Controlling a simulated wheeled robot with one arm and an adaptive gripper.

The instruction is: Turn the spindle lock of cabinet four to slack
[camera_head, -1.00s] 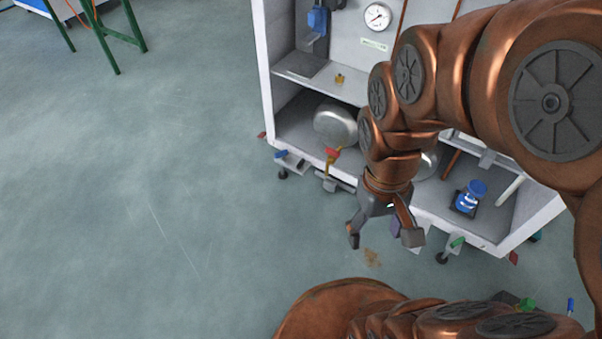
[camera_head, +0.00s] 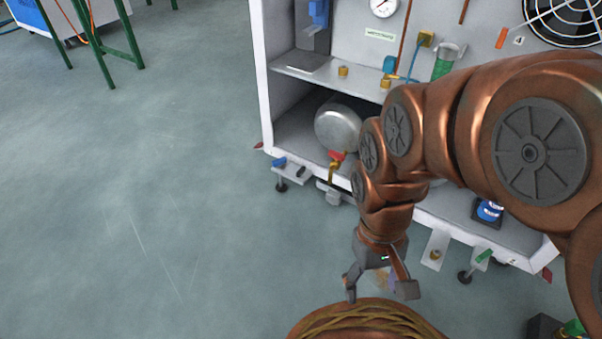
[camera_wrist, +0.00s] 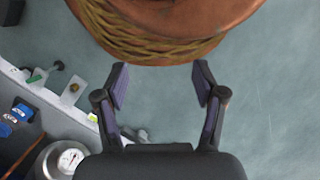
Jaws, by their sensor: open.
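The white-framed cabinet (camera_head: 262,100) stands at the upper right of the head view. A small label with "4" (camera_head: 518,41) shows on its back panel, beside an orange bar (camera_head: 502,38). I cannot tell which part is the spindle lock. Along the cabinet's foot are a blue lever (camera_head: 279,161), a green lever (camera_head: 484,256) and a brass knob on a plate (camera_head: 435,255); a green lever also shows in the wrist view (camera_wrist: 35,78). My gripper (camera_head: 379,293) is open and empty, low in front of the cabinet. In the wrist view, its fingers (camera_wrist: 160,84) are spread apart with nothing between them.
A silver tank (camera_head: 338,128) and a red-handled valve (camera_head: 336,156) sit at the cabinet's lower left. My arm hides part of the lower shelf. A green-legged table (camera_head: 100,50) stands at the upper left. The grey floor (camera_head: 130,200) on the left is clear.

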